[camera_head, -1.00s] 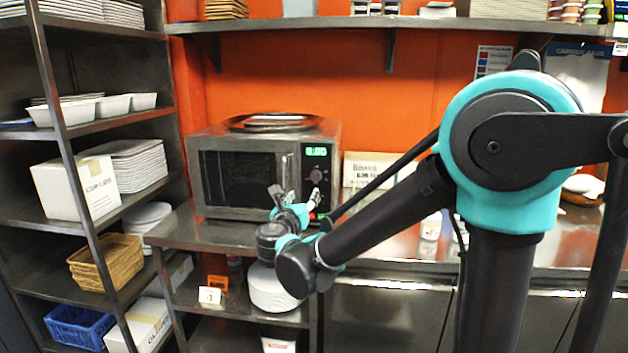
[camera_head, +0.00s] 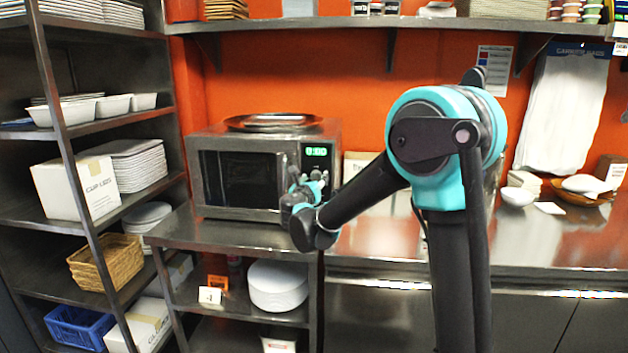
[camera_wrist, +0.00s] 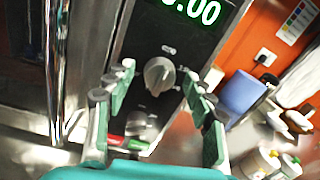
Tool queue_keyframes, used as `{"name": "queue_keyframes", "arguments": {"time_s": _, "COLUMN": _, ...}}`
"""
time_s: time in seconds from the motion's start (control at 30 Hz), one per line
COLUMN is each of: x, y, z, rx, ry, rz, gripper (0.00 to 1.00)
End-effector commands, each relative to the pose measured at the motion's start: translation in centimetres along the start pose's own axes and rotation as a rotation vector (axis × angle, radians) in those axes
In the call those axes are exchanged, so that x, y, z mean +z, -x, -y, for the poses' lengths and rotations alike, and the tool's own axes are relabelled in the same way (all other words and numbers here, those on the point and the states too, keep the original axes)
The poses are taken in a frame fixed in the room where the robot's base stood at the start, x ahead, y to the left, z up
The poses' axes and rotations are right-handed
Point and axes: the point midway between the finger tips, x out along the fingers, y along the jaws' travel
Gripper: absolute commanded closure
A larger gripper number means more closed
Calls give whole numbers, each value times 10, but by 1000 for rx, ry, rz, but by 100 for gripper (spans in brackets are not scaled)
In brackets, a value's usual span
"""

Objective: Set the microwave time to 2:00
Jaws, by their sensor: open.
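The microwave (camera_head: 238,172) stands on a steel counter, its door shut. Its green display (camera_head: 316,152) reads 0:00; in the wrist view the display (camera_wrist: 190,12) is partly cut off at the top. The silver round knob (camera_wrist: 159,75) sits below the display on the dark panel. My gripper (camera_head: 308,178) is in front of the panel and hides the knob in the head view. In the wrist view my gripper (camera_wrist: 156,80) is open, with the knob appearing between its fingertips. I cannot tell whether the fingers touch it.
The door's vertical handle (camera_wrist: 53,70) is left of the gripper in the wrist view. A metal shelf rack (camera_head: 88,235) stands at left. The counter (camera_head: 395,235) to the right is mostly clear.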

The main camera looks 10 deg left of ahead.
Motion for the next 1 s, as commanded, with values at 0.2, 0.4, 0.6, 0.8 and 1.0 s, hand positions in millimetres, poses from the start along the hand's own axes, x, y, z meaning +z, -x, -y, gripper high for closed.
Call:
{"name": "queue_keyframes", "arguments": {"time_s": 0.2, "x": 0, "y": -1, "z": 0, "rx": 0, "ry": 0, "rz": 0, "gripper": 46}}
{"name": "queue_keyframes", "arguments": {"time_s": 0.4, "x": 0, "y": 0, "z": 0, "rx": 0, "ry": 0, "rz": 0, "gripper": 66}}
{"name": "queue_keyframes", "arguments": {"time_s": 0.6, "x": 0, "y": 0, "z": 0, "rx": 0, "ry": 0, "rz": 0, "gripper": 91}}
{"name": "queue_keyframes", "arguments": {"time_s": 0.8, "x": 0, "y": 0, "z": 0, "rx": 1, "ry": -6, "rz": 0, "gripper": 96}}
{"name": "queue_keyframes", "arguments": {"time_s": 1.0, "x": 0, "y": 0, "z": 0, "rx": 1, "ry": -59, "rz": -4, "gripper": 96}}
